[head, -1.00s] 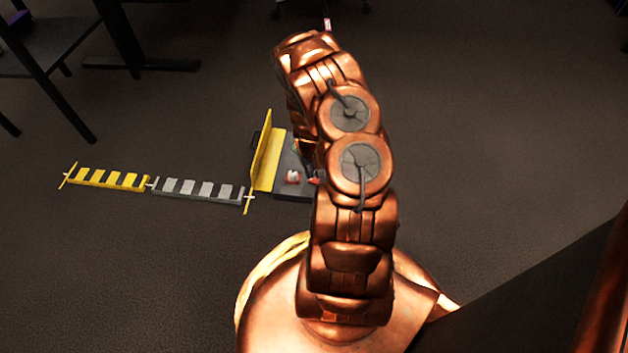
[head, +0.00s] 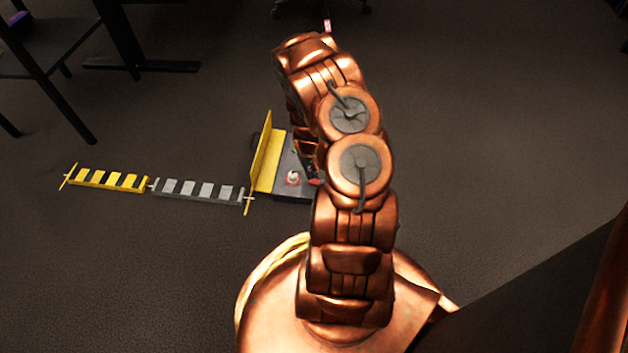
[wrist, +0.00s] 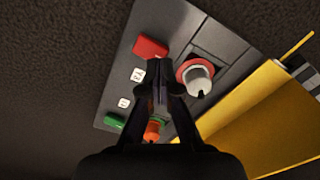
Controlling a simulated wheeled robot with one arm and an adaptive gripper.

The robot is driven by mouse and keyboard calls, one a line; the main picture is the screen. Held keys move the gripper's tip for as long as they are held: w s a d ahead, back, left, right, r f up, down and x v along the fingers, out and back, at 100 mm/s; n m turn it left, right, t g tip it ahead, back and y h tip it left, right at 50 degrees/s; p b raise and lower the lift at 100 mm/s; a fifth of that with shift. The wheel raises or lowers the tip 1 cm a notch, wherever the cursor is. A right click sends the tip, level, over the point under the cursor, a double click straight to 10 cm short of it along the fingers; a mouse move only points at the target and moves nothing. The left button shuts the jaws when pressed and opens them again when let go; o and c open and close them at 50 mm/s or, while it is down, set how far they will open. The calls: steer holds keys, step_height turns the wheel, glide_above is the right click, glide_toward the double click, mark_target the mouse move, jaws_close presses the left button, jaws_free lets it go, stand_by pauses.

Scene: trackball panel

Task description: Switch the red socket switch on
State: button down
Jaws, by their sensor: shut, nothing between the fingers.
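A grey panel (head: 288,155) lies on the floor, partly hidden behind my arm in the head view. It fills the middle of the wrist view (wrist: 220,40). A red block-shaped part (wrist: 151,47), which may be the red socket switch, sits near the panel's far left edge; red also shows in the head view (head: 316,182). Its on or off state cannot be told. My gripper (wrist: 159,66) is shut and empty over the panel, its tips appearing just right of and below the red part. Contact cannot be told. The gripper is hidden in the head view.
A white ball in a red ring (wrist: 200,82) is right of my fingers. A yellow plate (head: 268,155) stands along one side, with striped strips (head: 110,179) beyond.

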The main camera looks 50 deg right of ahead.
steer(key=shift+f+b, duration=0.45)
steer(key=shift+f, duration=0.8)
stand_by(1.2)
steer(key=shift+r, duration=0.1)
steer(key=shift+r+p, duration=2.15)
steer(key=shift+r, duration=1.25)
